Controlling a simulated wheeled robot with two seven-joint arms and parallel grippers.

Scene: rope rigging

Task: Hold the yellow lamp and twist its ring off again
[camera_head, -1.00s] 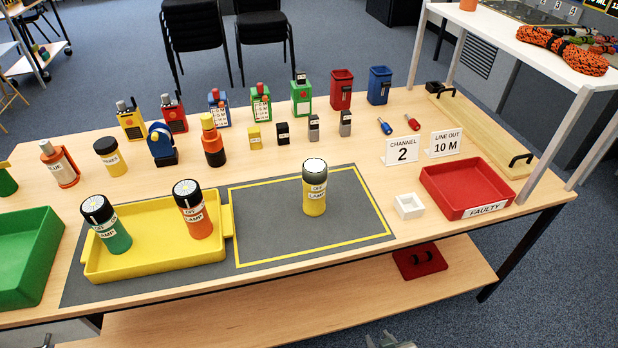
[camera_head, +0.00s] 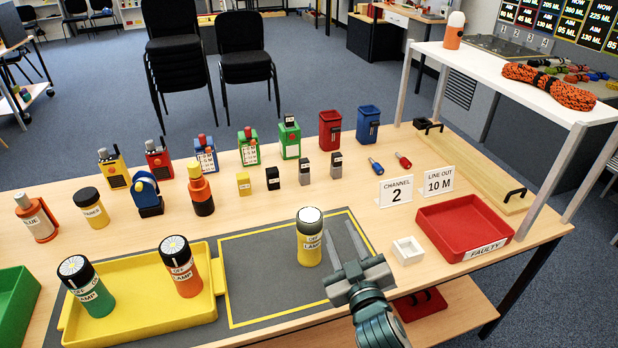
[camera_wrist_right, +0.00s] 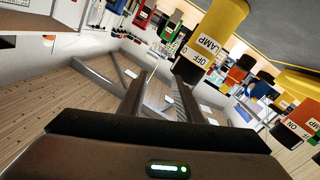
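The yellow lamp (camera_head: 309,247) stands upright on the grey mat, inside the yellow outline. It has a black ring (camera_head: 309,227) below a pale top and a label reading OFF LAMP. My right gripper (camera_head: 341,231) is just right of the lamp in the head view, its two fingers apart and nothing between them. In the right wrist view the gripper (camera_wrist_right: 160,82) also shows spread, empty fingers, with the yellow lamp (camera_wrist_right: 222,22) beyond them, up and to the right. I cannot tell whether a finger touches the lamp. My left gripper is not in view.
A yellow tray (camera_head: 140,328) left of the lamp holds a green lamp (camera_head: 88,288) and an orange lamp (camera_head: 181,267). A small white holder (camera_head: 408,250) and a red FAULTY tray (camera_head: 465,226) are to the right. Several small devices stand behind the mat.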

